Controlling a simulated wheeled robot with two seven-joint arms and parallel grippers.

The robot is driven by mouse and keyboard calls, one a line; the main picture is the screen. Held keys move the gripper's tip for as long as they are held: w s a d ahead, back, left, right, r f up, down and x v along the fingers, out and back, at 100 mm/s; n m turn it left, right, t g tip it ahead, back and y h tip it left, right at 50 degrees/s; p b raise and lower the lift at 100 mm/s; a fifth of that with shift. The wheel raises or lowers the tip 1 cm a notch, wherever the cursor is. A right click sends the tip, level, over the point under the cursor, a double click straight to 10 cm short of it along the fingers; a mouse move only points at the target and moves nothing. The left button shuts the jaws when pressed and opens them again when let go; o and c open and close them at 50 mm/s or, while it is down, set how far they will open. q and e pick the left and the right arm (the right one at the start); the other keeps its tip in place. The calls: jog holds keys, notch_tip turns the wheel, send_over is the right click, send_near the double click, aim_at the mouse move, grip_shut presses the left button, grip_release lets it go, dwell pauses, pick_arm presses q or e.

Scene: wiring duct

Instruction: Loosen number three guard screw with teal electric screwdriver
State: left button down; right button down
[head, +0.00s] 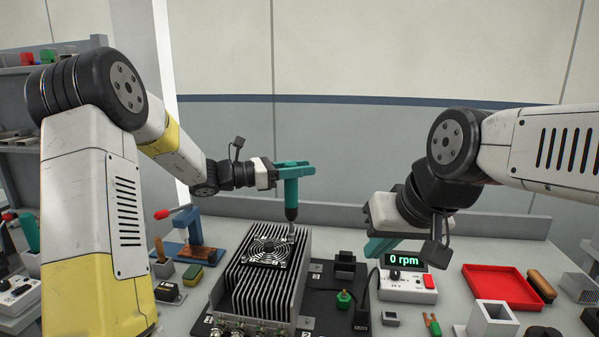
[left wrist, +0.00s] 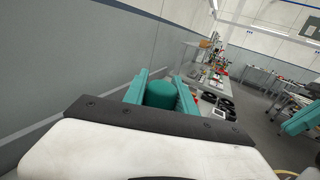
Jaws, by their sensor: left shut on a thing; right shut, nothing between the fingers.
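My left gripper (head: 294,168) is shut on the teal electric screwdriver (head: 291,191), which hangs upright with its dark nose down. The left wrist view shows the screwdriver's round teal top (left wrist: 161,94) between the teal fingers. The screwdriver's tip is over the far right corner of the fan guard (head: 268,250), on top of the finned grey housing (head: 261,280). I cannot tell whether the bit touches a screw. The guard's screws are too small to make out, and no number three is readable. My right gripper (head: 379,246) is shut and empty, right of the housing.
A power unit (head: 408,286) showing "0 rpm" stands right of the dark mat (head: 325,305) under the housing. A red tray (head: 501,287) lies further right. A blue stand with a red-handled lever (head: 194,240) is at the left.

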pick_arm(q)
jog(key=shift+r, duration=2.6)
